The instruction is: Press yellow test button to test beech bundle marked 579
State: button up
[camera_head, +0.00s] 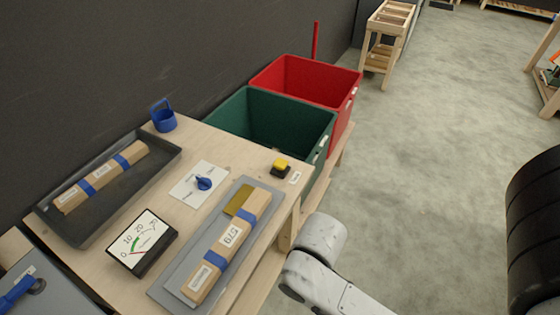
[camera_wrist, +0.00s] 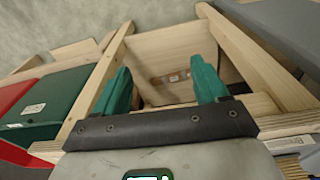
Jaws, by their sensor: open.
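The yellow test button (camera_head: 281,163) sits on a small dark base near the right edge of the bench, with a white label beside it. The beech bundle marked 579 (camera_head: 229,236) lies on a grey plate (camera_head: 175,291), held by two blue bands. A brass-coloured pad (camera_head: 238,200) shows at the bundle's far end. My gripper (camera_wrist: 162,88) shows in the wrist view with its two green fingers apart and nothing visible held. It points at the wooden frame of a bench. In the head view my arm is beside the bench's right edge, and the fingers are not seen.
A meter (camera_head: 142,241) and a blue knob on a white plate (camera_head: 198,184) stand left of the bundle. A dark tray (camera_head: 160,153) holds another banded bundle (camera_head: 100,178). Green (camera_head: 232,110) and red (camera_head: 340,80) bins stand behind the bench. Floor to the right is open.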

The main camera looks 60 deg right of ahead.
grip_shut()
dwell(0.5)
dwell(1.0)
